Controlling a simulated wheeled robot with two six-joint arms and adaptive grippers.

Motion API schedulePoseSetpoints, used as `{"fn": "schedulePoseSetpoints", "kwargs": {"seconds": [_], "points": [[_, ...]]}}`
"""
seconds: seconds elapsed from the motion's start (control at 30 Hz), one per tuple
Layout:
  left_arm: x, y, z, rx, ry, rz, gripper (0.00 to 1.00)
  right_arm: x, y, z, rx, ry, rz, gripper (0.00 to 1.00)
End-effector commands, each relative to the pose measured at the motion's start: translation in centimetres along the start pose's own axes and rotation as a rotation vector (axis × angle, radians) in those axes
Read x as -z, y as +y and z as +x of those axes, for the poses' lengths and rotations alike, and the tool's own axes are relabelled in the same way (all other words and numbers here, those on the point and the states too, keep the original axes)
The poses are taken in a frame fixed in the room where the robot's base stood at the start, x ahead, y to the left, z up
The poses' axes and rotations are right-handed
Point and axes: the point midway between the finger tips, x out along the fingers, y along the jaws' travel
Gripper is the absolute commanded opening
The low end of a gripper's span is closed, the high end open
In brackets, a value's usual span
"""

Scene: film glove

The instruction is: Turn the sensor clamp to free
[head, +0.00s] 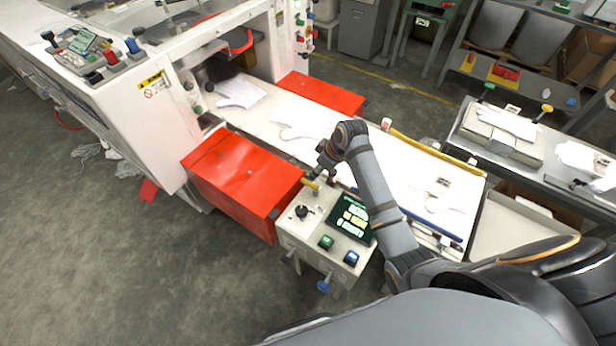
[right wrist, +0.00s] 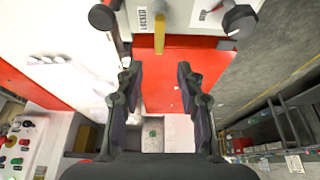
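The sensor clamp appears to be the yellow lever (right wrist: 160,32) at the top middle of the right wrist view. A label reading LOCKED (right wrist: 142,18) sits just left of it. In the head view a short yellow lever (head: 310,184) shows at the back edge of the control box. My right gripper (right wrist: 158,72) is open and empty, with its fingers on either side of the lever's line but short of it. In the head view the right gripper (head: 326,165) is close behind the box, partly hidden by its own wrist. My left gripper is not in view.
The control box (head: 318,222) has a black knob, a lit screen (head: 352,216) and green and blue buttons. Red covers (head: 240,172) flank the conveyor (head: 392,160), which carries white glove shapes. Dark round knobs (right wrist: 240,20) stand either side of the lever.

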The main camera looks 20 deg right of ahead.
Motion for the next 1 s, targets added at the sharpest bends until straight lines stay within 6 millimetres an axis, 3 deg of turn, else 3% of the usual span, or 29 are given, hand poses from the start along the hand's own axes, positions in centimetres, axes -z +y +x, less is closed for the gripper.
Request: {"fn": "schedulePoseSetpoints", "kwargs": {"seconds": [0.2, 0.4, 0.53, 0.77, 1.0], "points": [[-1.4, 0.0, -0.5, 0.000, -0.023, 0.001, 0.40, 0.0, -0.1, 4.7, 0.003, -0.002, 0.001, 0.38], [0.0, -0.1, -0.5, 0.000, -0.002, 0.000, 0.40, 0.0, -0.1, 7.9, 0.000, -0.001, 0.001, 0.38], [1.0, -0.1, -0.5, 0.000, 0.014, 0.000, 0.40, 0.0, -0.1, 8.7, -0.001, 0.000, 0.000, 0.38], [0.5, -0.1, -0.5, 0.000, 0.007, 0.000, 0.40, 0.0, -0.1, 8.8, -0.001, 0.000, 0.000, 0.38], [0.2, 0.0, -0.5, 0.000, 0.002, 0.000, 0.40, -0.1, -0.1, 8.8, -0.001, 0.000, 0.001, 0.08]]}}
